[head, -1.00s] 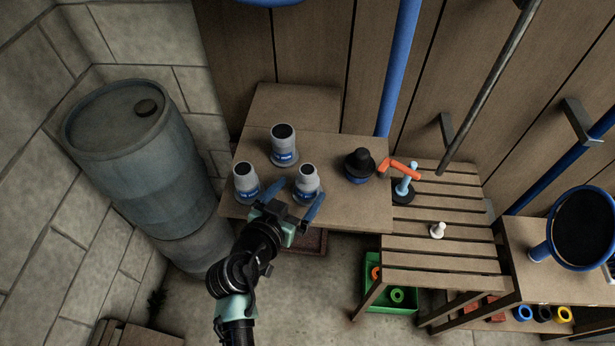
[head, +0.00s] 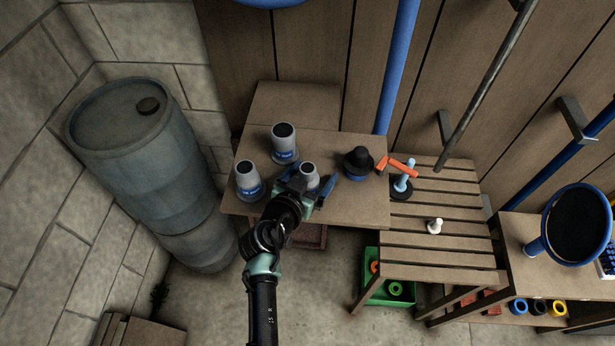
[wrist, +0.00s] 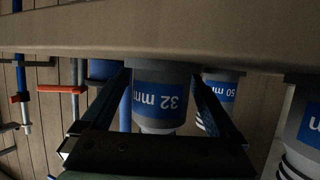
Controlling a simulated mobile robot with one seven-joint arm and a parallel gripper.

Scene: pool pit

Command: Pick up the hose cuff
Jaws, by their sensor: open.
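Three grey hose cuffs with blue labels stand upright on the wooden table (head: 355,205). The front right cuff (head: 309,171) reads "32 mm" in the wrist view (wrist: 162,95), which shows things upside down. The back cuff (head: 284,140) appears to be the one marked "50 mm" (wrist: 222,90) there. The left cuff (head: 247,178) shows at the wrist view's right edge, its size unreadable. My gripper (head: 309,178) is open, with one finger on each side of the 32 mm cuff. I cannot tell whether either finger touches it. My gripper hides its lower front in the head view.
A black-and-blue round fitting (head: 357,162) stands right of the cuffs. A slatted bench (head: 440,255) adjoins on the right, with an orange-handled tool (head: 402,175) and a small white piece (head: 435,226). A blue barrel (head: 135,160) stands left. A green crate (head: 388,292) sits below.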

